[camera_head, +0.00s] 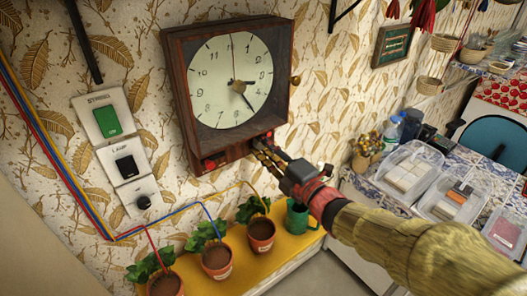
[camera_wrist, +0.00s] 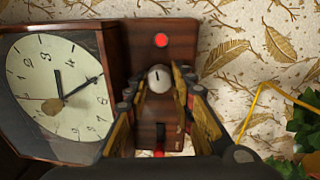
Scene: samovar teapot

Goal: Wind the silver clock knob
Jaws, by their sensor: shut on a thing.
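The wooden wall clock (camera_head: 232,85) has a pale dial behind glass and a dark wooden base. In the wrist view the clock (camera_wrist: 55,80) fills the left side. The silver knob (camera_wrist: 158,76), round with a dark slot mark, sits on the wooden base panel. My gripper (camera_head: 264,154) reaches up to the base's lower right in the head view, where its fingers hide the knob. In the wrist view my gripper (camera_wrist: 158,84) has a finger on each side of the knob and is shut on it.
A red light (camera_wrist: 161,40) and a red-tipped lever (camera_wrist: 158,153) lie either side of the knob on the panel. Potted plants (camera_head: 217,258) and a green mug (camera_head: 298,216) stand on the yellow shelf (camera_head: 286,250) below. Wall switches (camera_head: 124,165) are at left.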

